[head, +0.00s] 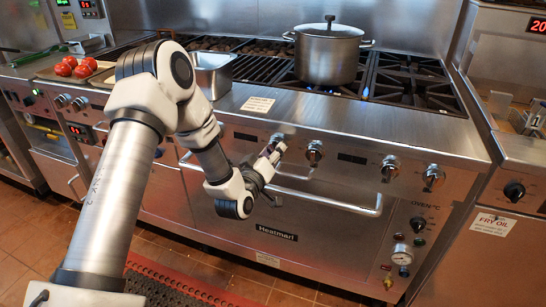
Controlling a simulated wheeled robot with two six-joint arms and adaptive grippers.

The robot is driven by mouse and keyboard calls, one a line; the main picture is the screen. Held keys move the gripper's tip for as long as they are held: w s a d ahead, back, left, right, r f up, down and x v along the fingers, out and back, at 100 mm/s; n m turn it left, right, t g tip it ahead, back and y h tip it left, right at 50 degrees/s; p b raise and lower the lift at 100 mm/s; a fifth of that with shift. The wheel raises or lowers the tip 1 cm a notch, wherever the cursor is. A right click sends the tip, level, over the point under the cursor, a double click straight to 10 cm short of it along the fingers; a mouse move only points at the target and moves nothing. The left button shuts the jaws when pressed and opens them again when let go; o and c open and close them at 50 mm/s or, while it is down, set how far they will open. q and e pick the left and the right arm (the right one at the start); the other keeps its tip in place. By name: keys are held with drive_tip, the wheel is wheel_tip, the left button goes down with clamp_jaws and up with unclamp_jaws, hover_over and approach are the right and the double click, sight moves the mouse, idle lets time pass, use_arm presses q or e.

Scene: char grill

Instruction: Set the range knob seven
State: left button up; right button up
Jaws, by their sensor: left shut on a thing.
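The steel range (350,122) has a row of round metal knobs along its sloped front panel. My left gripper (273,153) is at the leftmost knob (278,138) of this row and is shut on it. The fingers hide most of that knob, so its pointer cannot be read. Three more knobs show to the right: one close by (314,152), one further along (390,167) and one near the panel's right end (433,177). My right gripper is not in view.
A lidded pot (328,55) stands on a burner with a blue flame beneath. The oven door handle (325,200) runs below the knobs, close to my left gripper. Tomatoes (74,67) lie on a tray at left. A fryer (510,165) stands at right.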

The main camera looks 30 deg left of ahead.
use_arm(q)
drive_tip(key=shift+n+b, duration=1.15)
drive_tip(key=shift+n, duration=0.75)
drive_tip(key=o, duration=1.2)
drive_tip(key=s, duration=0.4)
drive_tip(key=s+d, duration=0.1)
drive_tip(key=s, duration=0.3)
drive_tip(key=s+d, duration=0.1)
drive_tip(key=s, duration=0.2)
drive_tip(key=shift+s+d+f, duration=0.1)
drive_tip(key=shift+s+f, duration=0.25)
drive_tip(key=shift+s, duration=0.05)
